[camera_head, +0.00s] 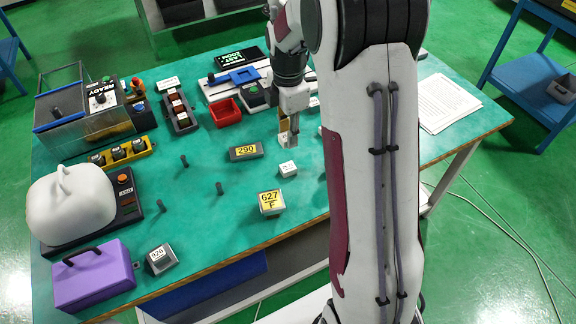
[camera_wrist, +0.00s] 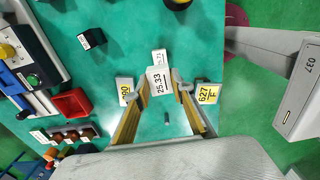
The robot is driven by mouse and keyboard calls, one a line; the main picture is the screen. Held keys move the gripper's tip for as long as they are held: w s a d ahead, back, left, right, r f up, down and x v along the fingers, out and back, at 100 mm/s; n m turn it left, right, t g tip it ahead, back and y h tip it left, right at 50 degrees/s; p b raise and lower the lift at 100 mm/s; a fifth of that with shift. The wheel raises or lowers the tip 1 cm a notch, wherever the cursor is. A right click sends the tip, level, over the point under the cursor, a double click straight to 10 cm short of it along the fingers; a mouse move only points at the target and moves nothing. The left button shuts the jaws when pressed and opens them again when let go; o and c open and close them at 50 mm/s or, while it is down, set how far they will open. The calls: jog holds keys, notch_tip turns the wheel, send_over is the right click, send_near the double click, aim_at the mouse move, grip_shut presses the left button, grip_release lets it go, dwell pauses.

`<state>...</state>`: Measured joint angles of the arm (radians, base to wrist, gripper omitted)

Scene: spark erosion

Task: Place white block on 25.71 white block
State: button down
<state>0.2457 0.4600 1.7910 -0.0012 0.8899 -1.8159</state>
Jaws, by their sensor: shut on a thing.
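My gripper (camera_head: 289,142) is above the table in the head view. In the wrist view its fingers (camera_wrist: 160,88) are closed on the sides of a white block marked 25.33 (camera_wrist: 158,78). In the head view this held block (camera_head: 283,139) is partly hidden by the fingers. Another white block (camera_wrist: 159,56) shows just beyond the held one in the wrist view; its marking is partly covered, so I cannot read all of it. In the head view this second block (camera_head: 288,169) sits on the green table, a little nearer the front than my gripper, apart from other objects.
A dark block marked 290 (camera_head: 246,152) and a block marked 627 F (camera_head: 270,202) stand near the second white block. Small dark pegs (camera_head: 219,188) stand to the left. A red tray (camera_head: 226,113) is farther back. My arm covers the table's right part.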

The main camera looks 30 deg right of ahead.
jog(key=shift+f, duration=0.1)
send_over(288, 166)
jog(key=shift+s+f, duration=0.1)
jog(key=shift+f, duration=2.95)
jog(key=shift+f, duration=0.1)
jog(key=shift+f, duration=1.75)
jog(key=shift+f, duration=0.1)
jog(key=c, duration=1.7)
grip_release()
